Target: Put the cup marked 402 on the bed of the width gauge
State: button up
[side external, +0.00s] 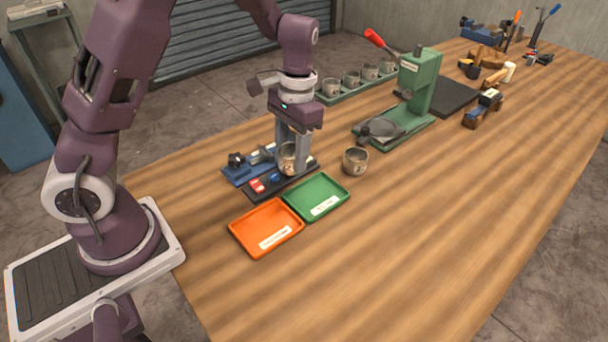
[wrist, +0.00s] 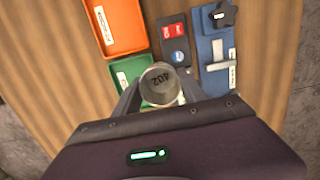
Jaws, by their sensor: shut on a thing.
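My gripper (side external: 291,165) is shut on a metal cup (side external: 287,158) and holds it at the right end of the black button panel and the blue gauge. The wrist view shows the cup (wrist: 161,84) between my fingers, with 402 on its face. The blue width gauge (side external: 236,175) has a black knob at its left end and lies just behind the black panel. In the wrist view the gauge (wrist: 214,52) is to the right of the cup. I cannot tell whether the cup touches anything below it.
A second cup (side external: 355,160) stands alone right of my gripper. An orange tray (side external: 290,238) and a green tray (side external: 333,187) lie in front. The black panel (side external: 250,196) has red and blue buttons. A green press (side external: 420,85) and a rack of several cups (side external: 335,97) stand behind. The front right table is clear.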

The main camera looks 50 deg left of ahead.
dwell(0.3)
jog(key=w+a+r, duration=0.2)
jog(key=w+a, duration=0.4)
jog(key=a, duration=0.5)
jog(key=shift+w+a+f, duration=0.1)
jog(key=shift+a+f, duration=0.05)
jog(key=shift+f, duration=1.3)
jog(key=shift+w+a+f, duration=0.1)
jog(key=shift+f, duration=1.3)
jog(key=shift+f, duration=0.25)
jog(key=o, duration=1.6)
jog(key=shift+c, duration=0.2)
jog(key=shift+s, duration=0.1)
